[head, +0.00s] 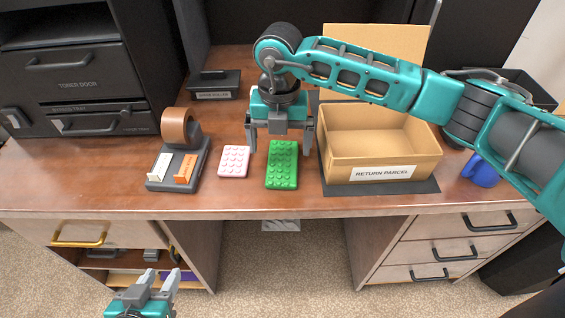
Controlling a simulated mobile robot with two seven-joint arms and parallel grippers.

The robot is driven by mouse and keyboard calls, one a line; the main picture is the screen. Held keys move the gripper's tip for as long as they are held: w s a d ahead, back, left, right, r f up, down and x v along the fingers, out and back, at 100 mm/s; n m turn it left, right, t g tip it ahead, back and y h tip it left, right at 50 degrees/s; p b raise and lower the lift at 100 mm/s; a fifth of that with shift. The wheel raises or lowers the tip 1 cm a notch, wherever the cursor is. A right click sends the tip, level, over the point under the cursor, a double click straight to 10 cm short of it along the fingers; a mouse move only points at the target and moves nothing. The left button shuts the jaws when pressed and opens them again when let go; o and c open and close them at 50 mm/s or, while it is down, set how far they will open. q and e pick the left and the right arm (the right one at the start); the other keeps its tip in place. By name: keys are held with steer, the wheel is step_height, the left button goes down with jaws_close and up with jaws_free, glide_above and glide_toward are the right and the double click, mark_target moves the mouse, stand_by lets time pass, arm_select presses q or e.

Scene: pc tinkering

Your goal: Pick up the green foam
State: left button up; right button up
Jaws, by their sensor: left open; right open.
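The green foam (282,165) is a studded green block lying flat on the brown desk (330,201). My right gripper (280,146) comes in from the right and points down, open, with its two fingers apart above the far part of the green foam. Whether the fingertips touch it I cannot tell. My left gripper (160,277) is low at the lower left, in front of the desk, open and empty.
A pink studded block (234,161) lies just left of the green foam. A tape dispenser (185,165) stands further left. An open cardboard box (380,173) labelled "RETURN PARCEL" stands close on the right, on a dark mat (430,187). A blue object (479,172) is far right.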

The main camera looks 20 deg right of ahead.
mark_target(282, 162)
steer(key=f, duration=0.5)
steer(key=shift+w+d+b, duration=0.15)
steer(key=shift+d+b, duration=0.15)
steer(key=shift+b, duration=0.1)
steer(key=shift+c, duration=0.5)
steer(key=c, duration=1)
steer(key=shift+r, duration=0.1)
